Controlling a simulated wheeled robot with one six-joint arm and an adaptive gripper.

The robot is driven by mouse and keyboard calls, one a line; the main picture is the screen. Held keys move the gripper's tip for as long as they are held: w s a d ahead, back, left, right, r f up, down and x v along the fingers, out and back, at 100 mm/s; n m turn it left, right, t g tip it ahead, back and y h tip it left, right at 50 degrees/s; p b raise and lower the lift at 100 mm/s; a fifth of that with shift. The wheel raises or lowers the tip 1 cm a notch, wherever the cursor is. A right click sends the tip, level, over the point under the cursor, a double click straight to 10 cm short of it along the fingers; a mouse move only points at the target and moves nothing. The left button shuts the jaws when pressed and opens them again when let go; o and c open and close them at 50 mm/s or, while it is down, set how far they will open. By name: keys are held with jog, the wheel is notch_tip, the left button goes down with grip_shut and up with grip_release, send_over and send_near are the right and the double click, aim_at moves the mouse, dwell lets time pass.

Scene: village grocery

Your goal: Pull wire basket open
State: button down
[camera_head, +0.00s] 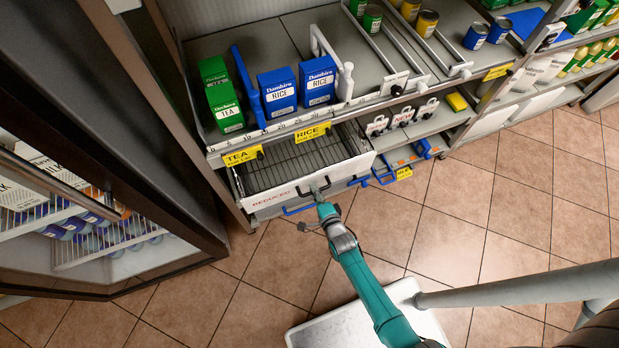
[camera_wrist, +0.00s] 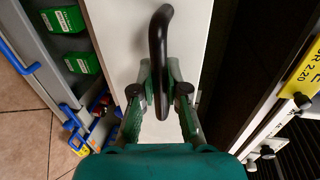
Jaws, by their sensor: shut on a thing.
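The wire basket (camera_head: 262,199) sits under the lowest shelf of the rack in the head view. It has a white front marked REDUCED and a dark wire floor, which looks empty. It stands partly out from under the shelf. Its white front also fills the middle of the wrist view (camera_wrist: 125,30), with a black curved handle (camera_wrist: 160,35). My gripper (camera_head: 319,191) is at the basket's front. In the wrist view my gripper (camera_wrist: 161,88) is shut on the handle, one finger on each side.
Above the basket are yellow TEA (camera_head: 242,156) and RICE (camera_head: 311,132) tags, a green tea box (camera_head: 221,95) and blue rice boxes (camera_head: 277,92). A glass-doored fridge (camera_head: 110,225) stands close on the left. Blue-handled items (camera_head: 403,157) lie right of the basket. Tiled floor (camera_head: 480,215) is clear at right.

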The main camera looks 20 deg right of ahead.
jog(key=f+v, duration=0.2)
jog(key=v, duration=0.8)
jog(key=s+f+v, duration=0.1)
jog(key=f+v, duration=0.1)
jog(key=v, duration=0.9)
jog(key=shift+s+f, duration=0.2)
jog(key=shift+f, duration=0.05)
jog(key=c, duration=1.2)
grip_release()
